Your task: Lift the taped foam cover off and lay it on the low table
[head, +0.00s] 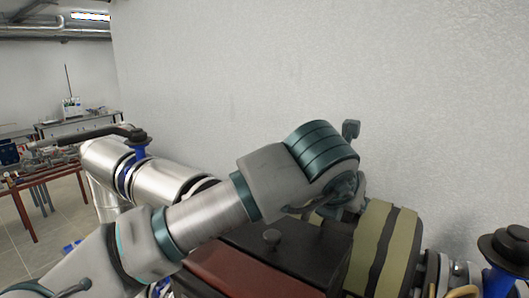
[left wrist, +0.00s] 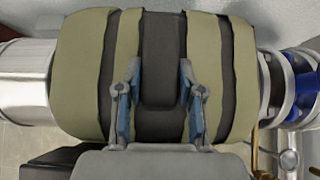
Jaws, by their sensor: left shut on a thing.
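The foam cover (head: 372,240) is olive with dark tape bands and sits around the pipework at the right of the head view. It fills the middle of the left wrist view (left wrist: 82,80), with a dark raised strip (left wrist: 160,60) down its centre. My left gripper (left wrist: 158,98) is shut on the cover, with one finger on each side of that strip. In the head view its fingers (head: 335,205) are partly hidden behind my wrist, at the cover's left side. My right gripper is not in view. I cannot tell for certain which table is the low table.
A red-framed table (head: 35,178) with parts on it stands at the far left, before a grey bench (head: 85,122). A silver pipe (head: 160,175) with a black-handled valve (head: 100,132) runs behind my arm. A dark and red body (head: 235,272) lies below it. A wall stands close behind.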

